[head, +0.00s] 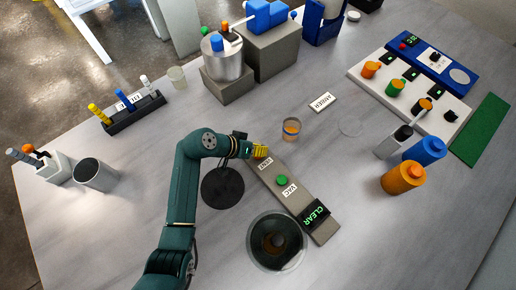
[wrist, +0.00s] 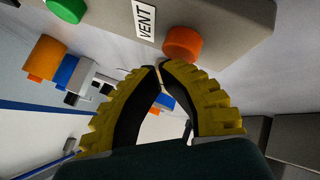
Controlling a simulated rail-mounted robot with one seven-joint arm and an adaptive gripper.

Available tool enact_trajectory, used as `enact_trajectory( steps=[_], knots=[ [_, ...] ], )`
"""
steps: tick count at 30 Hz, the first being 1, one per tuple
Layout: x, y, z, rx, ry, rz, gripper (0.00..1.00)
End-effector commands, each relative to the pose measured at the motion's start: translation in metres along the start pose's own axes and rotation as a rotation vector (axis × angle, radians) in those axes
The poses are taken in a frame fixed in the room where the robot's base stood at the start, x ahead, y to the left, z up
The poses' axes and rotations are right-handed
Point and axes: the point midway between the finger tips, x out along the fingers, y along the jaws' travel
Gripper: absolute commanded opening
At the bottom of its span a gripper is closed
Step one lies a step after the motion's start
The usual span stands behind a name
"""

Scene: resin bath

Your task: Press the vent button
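The vent button is an orange-red round knob (wrist: 182,43) beside a white VENT label (wrist: 145,20) in the wrist view. It sits on a grey-brown control strip (head: 300,210), whose far end is by my gripper in the head view. My gripper (wrist: 160,67) has yellow ribbed fingers with their tips together, and nothing shows between them. The tips are close to the button, just below it in the wrist view; I cannot tell whether they touch. In the head view my gripper (head: 260,151) largely hides the button.
The strip also holds a green button (head: 282,180) by a VAC label and a CLEAR display (head: 316,214). A round glass vessel (head: 276,241) stands beside its near end. A small cup of amber liquid (head: 291,128) stands near my gripper. A black disc (head: 223,187) lies beside my arm.

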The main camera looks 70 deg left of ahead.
Motion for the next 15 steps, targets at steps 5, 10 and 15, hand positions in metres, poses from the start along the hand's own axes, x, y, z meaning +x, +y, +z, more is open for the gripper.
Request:
enact_trajectory(
  steps=[5, 10, 15],
  knots=[
    [0.0011, -0.0009, 0.0008, 0.000, 0.000, 0.000, 0.00],
    [0.0027, -0.0020, 0.0019, 0.000, 0.000, 0.000, 0.00],
    [0.0041, -0.0030, 0.0031, -0.001, 0.000, 0.000, 0.00]
  ],
)
